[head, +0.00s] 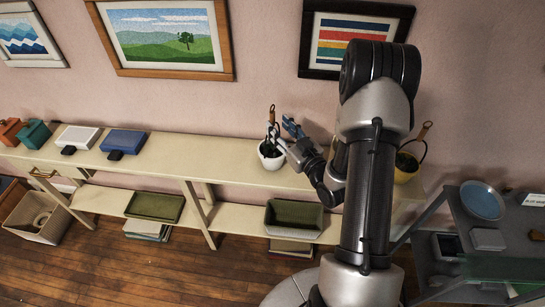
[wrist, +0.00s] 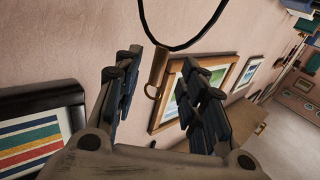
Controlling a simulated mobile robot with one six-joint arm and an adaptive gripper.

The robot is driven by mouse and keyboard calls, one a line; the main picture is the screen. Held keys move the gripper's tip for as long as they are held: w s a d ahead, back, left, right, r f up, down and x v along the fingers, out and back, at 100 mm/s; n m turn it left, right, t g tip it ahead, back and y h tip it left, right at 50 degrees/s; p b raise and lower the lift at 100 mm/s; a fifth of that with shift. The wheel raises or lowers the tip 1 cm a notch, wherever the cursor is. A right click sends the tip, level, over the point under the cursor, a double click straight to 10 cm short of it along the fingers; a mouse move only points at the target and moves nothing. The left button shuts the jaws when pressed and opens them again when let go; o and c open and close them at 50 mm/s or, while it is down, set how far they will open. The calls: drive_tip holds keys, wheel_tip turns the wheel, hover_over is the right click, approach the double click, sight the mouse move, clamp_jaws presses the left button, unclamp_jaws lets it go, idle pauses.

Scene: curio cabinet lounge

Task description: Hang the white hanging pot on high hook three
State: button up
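The white hanging pot (head: 271,158) stands upright on the top of the long cream shelf, with a dark plant in it. Its handle rises above it with a wooden grip (head: 272,114) at the top. My gripper (head: 287,132) is just right of the handle, above the pot. In the wrist view the fingers (wrist: 160,75) are apart. The wooden grip (wrist: 157,70), with a small ring and a dark curved wire, shows in the gap between them; I see no finger closed on it. No high hooks show in either view.
A yellow pot (head: 406,166) with a similar handle stands right of my arm, partly hidden. The cream shelf (head: 225,170) holds blue and white boxes (head: 123,141) at left. Framed pictures (head: 172,40) hang on the wall behind. A grey rack (head: 465,222) stands at right.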

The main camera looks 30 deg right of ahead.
sight(274, 120)
drive_tip(key=w, duration=0.3)
drive_tip(key=shift+w+a, duration=0.1)
drive_tip(key=shift+w, duration=0.1)
drive_tip(key=shift+c, duration=0.2)
clamp_jaws()
idle(0.7)
drive_tip(key=shift+r, duration=0.15)
